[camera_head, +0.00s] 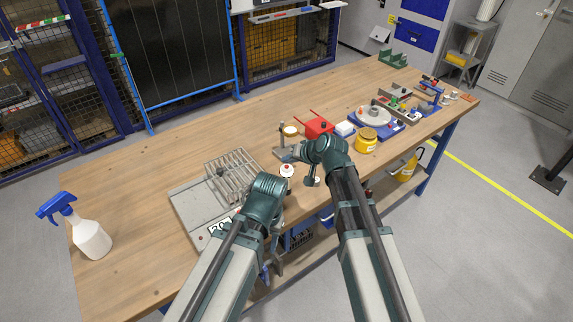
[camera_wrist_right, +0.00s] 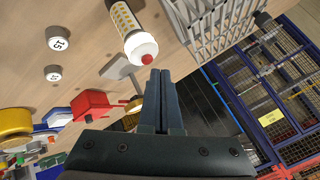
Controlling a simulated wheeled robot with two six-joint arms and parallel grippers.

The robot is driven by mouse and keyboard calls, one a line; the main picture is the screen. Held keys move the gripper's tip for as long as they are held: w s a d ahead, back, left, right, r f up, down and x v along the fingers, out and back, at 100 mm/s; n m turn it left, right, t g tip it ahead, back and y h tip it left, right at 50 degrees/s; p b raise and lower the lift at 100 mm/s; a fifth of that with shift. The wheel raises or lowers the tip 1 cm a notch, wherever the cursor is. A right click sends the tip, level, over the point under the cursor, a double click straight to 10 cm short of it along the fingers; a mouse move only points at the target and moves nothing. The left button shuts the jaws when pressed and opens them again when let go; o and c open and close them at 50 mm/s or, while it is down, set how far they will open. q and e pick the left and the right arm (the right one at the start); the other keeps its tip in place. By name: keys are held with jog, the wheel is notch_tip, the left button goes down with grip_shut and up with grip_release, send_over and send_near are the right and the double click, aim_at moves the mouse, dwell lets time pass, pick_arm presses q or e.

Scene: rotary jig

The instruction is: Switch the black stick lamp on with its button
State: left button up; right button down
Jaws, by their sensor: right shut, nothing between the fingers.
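The stick lamp (camera_wrist_right: 140,47) shows in the right wrist view as a short rod with a panel of yellow dots, a white end cap and a red button (camera_wrist_right: 147,59). I cannot see a black part of it. In the head view its white top with a red dot (camera_head: 287,169) shows between my two arms. My right gripper (camera_wrist_right: 163,72) is shut and empty, its fingertips just beside and below the red button in the picture. Contact cannot be told. In the head view the right gripper (camera_head: 299,153) is mostly hidden by its wrist. My left gripper (camera_head: 275,264) hangs low, partly hidden by its arm.
A wire rack on a plate (camera_head: 183,205) is left of the lamp. A red box (camera_head: 319,126), a yellow jar (camera_head: 366,140) and a rotary jig (camera_head: 374,116) are to the right. A spray bottle (camera_head: 92,240) stands at the left.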

notch_tip(320, 180, up, 6)
jog(key=p, duration=0.6)
jog(key=shift+s, duration=0.1)
dwell(0.3)
jog(key=s+d+f+n+g+h, duration=0.1)
jog(key=s+f+g+h, duration=0.1)
jog(key=s, duration=0.6)
jog(key=s+d+f+n+g+h+b, duration=0.1)
jog(key=s+d+f+n+g+h, duration=0.1)
jog(key=s, duration=0.7)
jog(key=s+d+f+n+g+h+b, duration=0.1)
jog(key=s+d+f+g+h, duration=0.1)
jog(key=s, duration=0.6)
notch_tip(320, 180, down, 2)
jog(key=shift+s+d+f+g+h, duration=0.25)
jog(key=shift+g+h, duration=0.35)
jog(key=shift+h, duration=0.2)
